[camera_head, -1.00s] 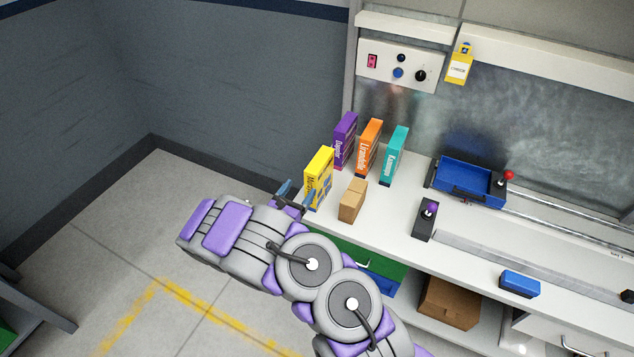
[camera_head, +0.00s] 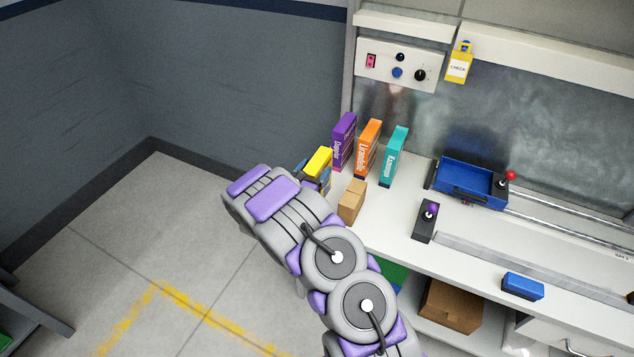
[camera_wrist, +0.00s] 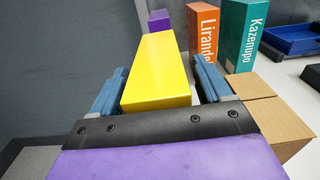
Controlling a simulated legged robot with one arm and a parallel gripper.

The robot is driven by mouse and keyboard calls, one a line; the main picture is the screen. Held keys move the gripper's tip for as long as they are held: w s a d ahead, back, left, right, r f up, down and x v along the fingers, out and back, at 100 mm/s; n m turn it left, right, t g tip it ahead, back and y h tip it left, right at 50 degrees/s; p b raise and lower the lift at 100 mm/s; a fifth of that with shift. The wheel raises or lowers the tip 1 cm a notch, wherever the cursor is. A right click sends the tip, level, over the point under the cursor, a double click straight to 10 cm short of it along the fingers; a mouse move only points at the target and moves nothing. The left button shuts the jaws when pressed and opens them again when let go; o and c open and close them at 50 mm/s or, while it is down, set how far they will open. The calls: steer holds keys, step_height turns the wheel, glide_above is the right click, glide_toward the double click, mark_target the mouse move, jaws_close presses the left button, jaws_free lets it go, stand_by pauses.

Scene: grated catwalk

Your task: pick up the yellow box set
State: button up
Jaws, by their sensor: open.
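The yellow box (camera_head: 319,160) stands upright at the left end of the white workbench, with its lower part hidden behind my arm in the head view. In the wrist view the yellow box (camera_wrist: 158,72) lies between the two blue finger pads of my gripper (camera_wrist: 160,88). In the head view my gripper (camera_head: 308,172) is mostly hidden by my own arm.
A cardboard box (camera_head: 352,201) stands close to the right of my gripper. Purple (camera_head: 343,140), orange (camera_head: 367,148) and teal (camera_head: 393,156) boxes stand behind. A blue tray (camera_head: 468,183) and a joystick (camera_head: 427,220) lie farther right. Open floor is to the left.

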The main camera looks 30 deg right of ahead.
steer(key=shift+d, duration=0.15)
steer(key=shift+c, duration=0.6)
steer(key=shift+a, duration=0.35)
steer(key=c, duration=0.8)
steer(key=shift+d, duration=0.2)
jaws_close()
